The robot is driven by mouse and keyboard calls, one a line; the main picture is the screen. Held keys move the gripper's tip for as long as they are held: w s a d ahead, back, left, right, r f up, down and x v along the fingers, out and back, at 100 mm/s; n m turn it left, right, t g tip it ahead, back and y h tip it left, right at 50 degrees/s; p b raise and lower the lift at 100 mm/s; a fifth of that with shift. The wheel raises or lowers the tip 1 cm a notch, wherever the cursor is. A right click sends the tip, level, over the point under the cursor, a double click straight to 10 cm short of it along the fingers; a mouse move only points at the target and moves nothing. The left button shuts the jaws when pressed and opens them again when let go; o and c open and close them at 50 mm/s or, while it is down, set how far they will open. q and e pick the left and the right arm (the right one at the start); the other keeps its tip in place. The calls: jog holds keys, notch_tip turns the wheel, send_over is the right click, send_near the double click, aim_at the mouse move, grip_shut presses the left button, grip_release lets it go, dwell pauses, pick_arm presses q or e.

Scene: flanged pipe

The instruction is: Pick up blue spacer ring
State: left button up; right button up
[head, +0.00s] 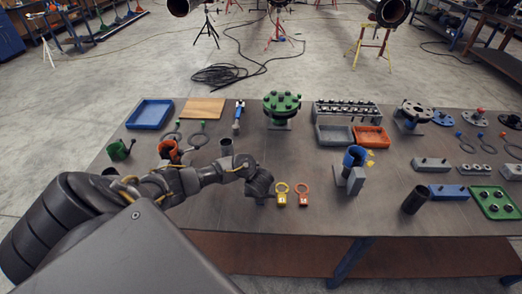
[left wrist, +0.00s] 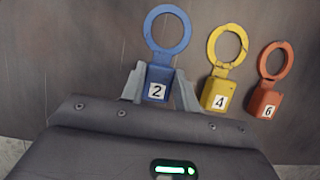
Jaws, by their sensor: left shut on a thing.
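The blue spacer ring (left wrist: 160,73) has a block handle with a white label "2". In the left wrist view, the fingers of my left gripper (left wrist: 158,88) are closed on both sides of this handle, with the ring pointing away from the gripper. In the head view my left gripper (head: 262,196) is low over the table's front part and hides the blue ring. Whether the ring touches the table or is slightly raised cannot be told. My right gripper is not in view.
A yellow ring labelled 4 (left wrist: 220,92) and an orange ring labelled 6 (left wrist: 264,103) lie close to the right of the blue one. A grey block with a blue cup (head: 354,157) stands further right on the table (head: 320,215). A green flange (head: 282,105) stands behind.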

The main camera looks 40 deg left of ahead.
pick_arm(q)
jog(key=shift+c, duration=0.8)
jog(key=shift+r, duration=0.6)
notch_tip(320, 180, up, 2)
jog(key=shift+r+p, duration=0.25)
jog(key=shift+p, duration=0.45)
jog(key=s+a+r, duration=0.2)
jog(key=s+r, duration=0.2)
jog(key=s, duration=0.2)
jog(key=s+a+r, duration=0.2)
jog(key=s+r, duration=0.3)
jog(key=s, duration=0.2)
jog(key=shift+a, duration=0.35)
jog(key=shift+d+r, duration=0.1)
